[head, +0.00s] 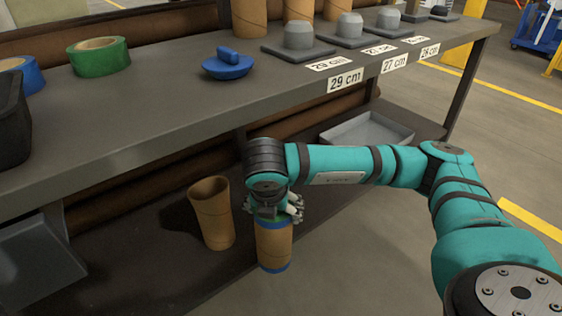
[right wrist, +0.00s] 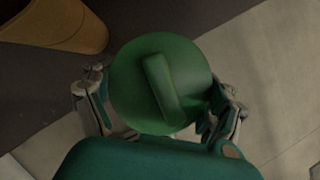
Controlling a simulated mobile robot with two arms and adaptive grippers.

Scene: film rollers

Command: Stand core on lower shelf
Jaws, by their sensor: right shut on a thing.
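A brown core (head: 274,243) with blue bands at its top and bottom is upright in my right gripper (head: 280,207), at the front edge of the lower shelf (head: 160,270). I cannot tell whether its base touches the shelf. In the right wrist view the fingers of my right gripper (right wrist: 160,108) sit either side of a round green cap (right wrist: 140,80) with a raised bar handle; the core below it is hidden. Another brown core (head: 212,215), open at the top, stands on the lower shelf just left, and shows in the right wrist view (right wrist: 60,25). My left gripper is not in view.
The upper shelf (head: 130,150) overhangs behind and holds tape rolls (head: 97,57), a blue plug (head: 228,64), grey plugs (head: 299,38) and cores (head: 249,18). A grey tray (head: 368,133) lies on the lower shelf at right. Floor is clear in front.

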